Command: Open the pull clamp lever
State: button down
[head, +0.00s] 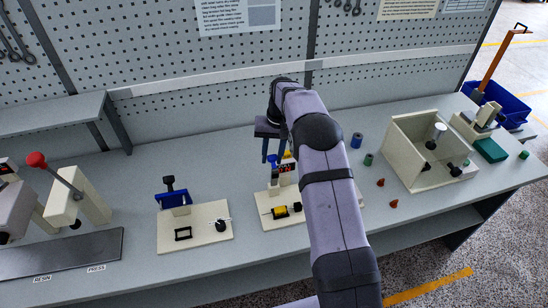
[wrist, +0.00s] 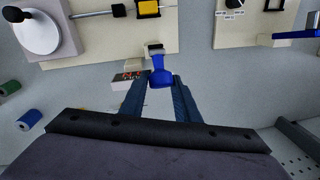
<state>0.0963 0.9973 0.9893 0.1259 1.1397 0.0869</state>
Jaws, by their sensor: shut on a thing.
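The pull clamp lever is a blue, paddle-shaped handle (wrist: 160,76) at the edge of a beige base plate (wrist: 112,42) in the wrist view. Its small metal and black mount (wrist: 154,47) sits at the plate's edge. My gripper (wrist: 162,83) is shut on the lever, with one dark blue finger on each side of it. In the head view my gripper (head: 274,157) is above the back of the middle base plate (head: 280,220). My arm covers part of that plate, and the lever is mostly hidden there.
A small box with red digits (wrist: 128,76) stands close beside one finger. A fixture with a blue bar (head: 173,199) stands left. An open beige box (head: 412,165) and loose spools (head: 357,140) are right.

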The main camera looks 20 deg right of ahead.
jog(key=shift+w+a+f, duration=0.1)
jog(key=shift+a+f, duration=0.05)
jog(key=shift+a, duration=0.05)
jog(key=c, duration=1.6)
grip_release()
jog(key=shift+c, duration=0.2)
jog(key=shift+o, duration=1)
jog(key=shift+w, duration=0.15)
jog(key=shift+d, duration=0.1)
jog(key=shift+r+b, duration=0.55)
jog(key=shift+r, duration=0.2)
jog(key=r, duration=0.1)
jog(key=r+b, duration=0.1)
jog(key=r, duration=0.3)
jog(key=shift+d+r+b, duration=0.25)
jog(key=shift+d+b, duration=0.05)
jog(key=shift+b, duration=0.1)
jog(key=shift+r, duration=0.1)
